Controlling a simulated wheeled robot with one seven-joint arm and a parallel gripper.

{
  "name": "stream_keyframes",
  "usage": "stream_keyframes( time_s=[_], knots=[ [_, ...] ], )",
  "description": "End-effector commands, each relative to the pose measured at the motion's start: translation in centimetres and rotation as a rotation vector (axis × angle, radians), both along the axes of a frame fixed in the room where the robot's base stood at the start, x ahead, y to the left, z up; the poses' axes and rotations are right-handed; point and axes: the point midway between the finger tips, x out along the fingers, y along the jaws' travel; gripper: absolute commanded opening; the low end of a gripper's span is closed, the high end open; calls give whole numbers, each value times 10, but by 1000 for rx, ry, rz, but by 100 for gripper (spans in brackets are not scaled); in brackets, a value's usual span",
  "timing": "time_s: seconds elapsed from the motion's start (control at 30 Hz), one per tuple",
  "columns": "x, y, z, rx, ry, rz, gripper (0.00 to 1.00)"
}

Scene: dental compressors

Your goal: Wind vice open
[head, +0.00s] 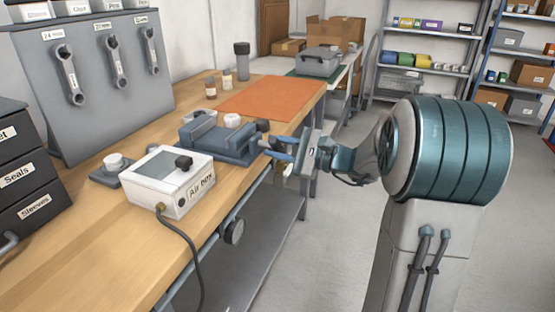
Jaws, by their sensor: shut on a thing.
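The blue-grey vice (238,156) sits on the wooden bench near its front edge, with its jaws toward the back left. Its screw end and handle (267,147) stick out past the bench edge on the right. My gripper (284,155) reaches in from the right and is shut on the vice handle. The fingers hide part of the handle, so its exact angle cannot be told. A white round part (232,120) shows at the vice, behind its front body; whether the jaws touch it cannot be told.
A white air box (170,182) with a dark knob and cable stands left of the vice. A small grey stand with a white part (114,164) is beside it. An orange mat (262,97), bottles and a wrench board (100,75) are behind.

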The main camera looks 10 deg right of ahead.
Motion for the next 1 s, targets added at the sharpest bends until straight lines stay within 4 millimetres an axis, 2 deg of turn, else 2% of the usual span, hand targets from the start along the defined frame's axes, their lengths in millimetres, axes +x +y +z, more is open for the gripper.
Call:
stream_keyframes(
  time_s=[0.03,0.4,1.0],
  knots=[
    [0,0,-6,-23,-30,0,2],
    [0,0,-5,-163,-223,1,2],
    [0,0,-4,-303,-415,2,2]
  ],
)
